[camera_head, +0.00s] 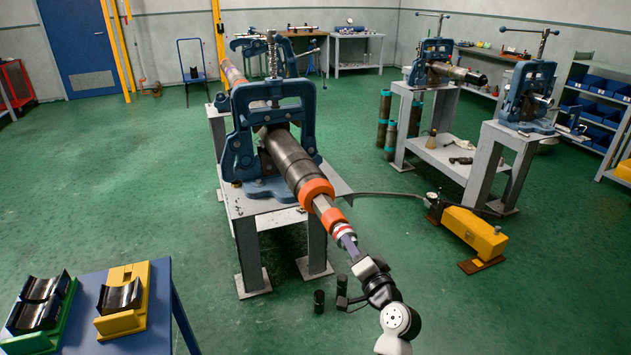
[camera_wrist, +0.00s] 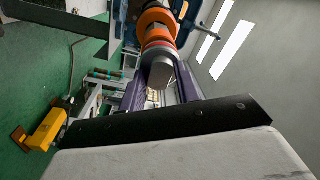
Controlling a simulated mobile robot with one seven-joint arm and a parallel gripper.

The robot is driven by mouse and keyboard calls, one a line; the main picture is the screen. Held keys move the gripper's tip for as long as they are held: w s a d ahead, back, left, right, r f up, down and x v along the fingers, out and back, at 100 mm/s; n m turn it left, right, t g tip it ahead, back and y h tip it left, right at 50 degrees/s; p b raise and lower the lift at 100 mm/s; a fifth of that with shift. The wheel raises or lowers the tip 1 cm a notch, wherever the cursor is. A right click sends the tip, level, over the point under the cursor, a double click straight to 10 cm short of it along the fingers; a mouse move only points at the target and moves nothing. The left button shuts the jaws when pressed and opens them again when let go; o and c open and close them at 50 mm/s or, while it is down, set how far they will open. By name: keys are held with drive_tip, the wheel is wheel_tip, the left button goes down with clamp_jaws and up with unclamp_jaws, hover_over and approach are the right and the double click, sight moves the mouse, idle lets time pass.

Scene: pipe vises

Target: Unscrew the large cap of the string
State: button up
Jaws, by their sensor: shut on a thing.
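The string (camera_head: 291,163) is a long dark pipe clamped in a blue pipe vise (camera_head: 240,120) and points toward me, sloping down in the picture. Its near end has a wide orange ring (camera_head: 316,192), a bare grey section, a smaller orange ring (camera_head: 333,217) and a red-and-white banded end cap (camera_head: 341,229). My gripper (camera_head: 347,240) is in line with this end. In the wrist view its purple fingers (camera_wrist: 160,72) lie on both sides of the grey end face of the cap (camera_wrist: 157,76), shut on it. The orange rings (camera_wrist: 156,22) show just beyond. The finger contact is partly hidden.
The vise stands on a grey metal bench (camera_head: 262,208). A yellow pump unit (camera_head: 474,232) is on the floor to the right, with a hose toward the bench. A blue table (camera_head: 160,300) with pipe cradles is at lower left.

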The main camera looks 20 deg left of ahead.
drive_tip(key=shift+n+g+b, duration=0.5)
drive_tip(key=shift+n+b, duration=6.9)
drive_tip(key=shift+b, duration=1.1)
drive_tip(key=shift+s+f, duration=0.1)
